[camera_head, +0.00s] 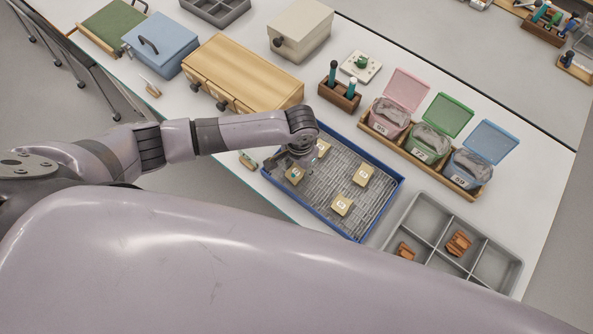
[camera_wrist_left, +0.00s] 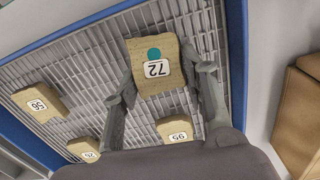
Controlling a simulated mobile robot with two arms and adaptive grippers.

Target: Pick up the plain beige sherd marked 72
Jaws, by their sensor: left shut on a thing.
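The beige sherd marked 72 (camera_wrist_left: 155,65) has a teal dot above its number label. It sits between the two fingers of my left gripper (camera_wrist_left: 165,75), which is shut on it. In the head view this sherd (camera_head: 294,175) is near the left corner of the blue-rimmed tray (camera_head: 372,220), and my left gripper (camera_head: 299,160) comes down over it, partly hidden by the wrist. I cannot tell whether the sherd is clear of the tray's ribbed floor.
Other beige sherds lie in the tray: one marked 56 (camera_wrist_left: 39,102), one marked 95 (camera_wrist_left: 176,129) and another (camera_head: 362,175). A wooden box (camera_head: 245,75) stands behind the tray. A grey divided bin (camera_head: 430,215) with brown sherds and lidded containers (camera_head: 430,140) stand to the right.

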